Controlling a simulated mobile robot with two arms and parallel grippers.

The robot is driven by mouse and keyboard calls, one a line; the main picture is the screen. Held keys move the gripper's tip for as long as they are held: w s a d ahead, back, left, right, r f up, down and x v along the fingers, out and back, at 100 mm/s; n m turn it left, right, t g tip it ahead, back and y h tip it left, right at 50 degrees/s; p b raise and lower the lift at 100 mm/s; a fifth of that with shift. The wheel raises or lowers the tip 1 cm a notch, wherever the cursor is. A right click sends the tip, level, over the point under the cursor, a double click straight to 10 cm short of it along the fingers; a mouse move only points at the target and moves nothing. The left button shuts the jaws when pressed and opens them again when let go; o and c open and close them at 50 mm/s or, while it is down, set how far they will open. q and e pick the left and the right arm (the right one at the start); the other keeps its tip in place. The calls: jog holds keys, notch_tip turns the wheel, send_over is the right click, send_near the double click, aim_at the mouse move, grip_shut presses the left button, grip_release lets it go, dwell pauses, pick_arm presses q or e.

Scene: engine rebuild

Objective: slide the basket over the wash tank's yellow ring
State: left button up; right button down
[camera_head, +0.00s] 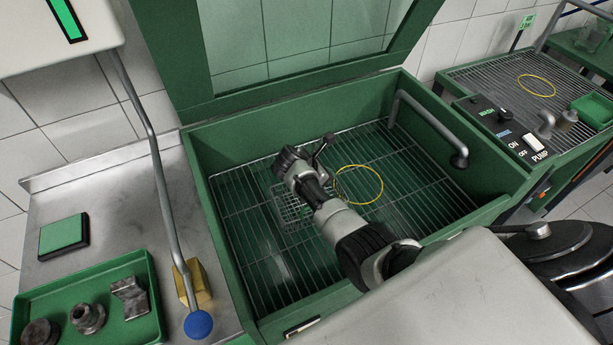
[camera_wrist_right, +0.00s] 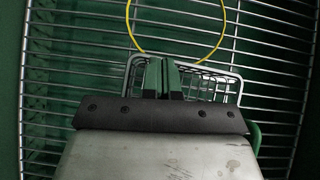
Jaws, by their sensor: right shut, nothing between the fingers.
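The small wire basket (camera_head: 284,212) sits on the wash tank's wire grille, left of the yellow ring (camera_head: 381,188), and is partly hidden by my right arm. In the right wrist view the basket (camera_wrist_right: 222,84) lies under and around my fingers, and the yellow ring (camera_wrist_right: 221,38) is just beyond its far rim. My right gripper (camera_wrist_right: 163,74) is shut and empty, its two green fingers together over the basket. Whether they touch it I cannot tell. In the head view the fingertips are hidden. My left gripper is not in view.
The green tank walls (camera_head: 237,280) enclose the grille, with a grey pipe (camera_head: 430,125) at the right. Left is a steel bench with a green parts tray (camera_head: 140,272) and a brass block (camera_head: 201,286). Grille right of the ring is clear. Another ring (camera_head: 553,92) lies on the neighbouring unit.

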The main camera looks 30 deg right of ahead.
jog(key=d+p, duration=0.1)
jog(key=d, duration=0.7)
jog(key=shift+d+r, duration=0.1)
jog(key=shift+d, duration=0.1)
jog(key=d, duration=0.4)
jog(key=d+b, duration=0.1)
jog(key=d, duration=0.3)
jog(key=shift+d+f, duration=0.2)
jog(key=shift+d, duration=0.15)
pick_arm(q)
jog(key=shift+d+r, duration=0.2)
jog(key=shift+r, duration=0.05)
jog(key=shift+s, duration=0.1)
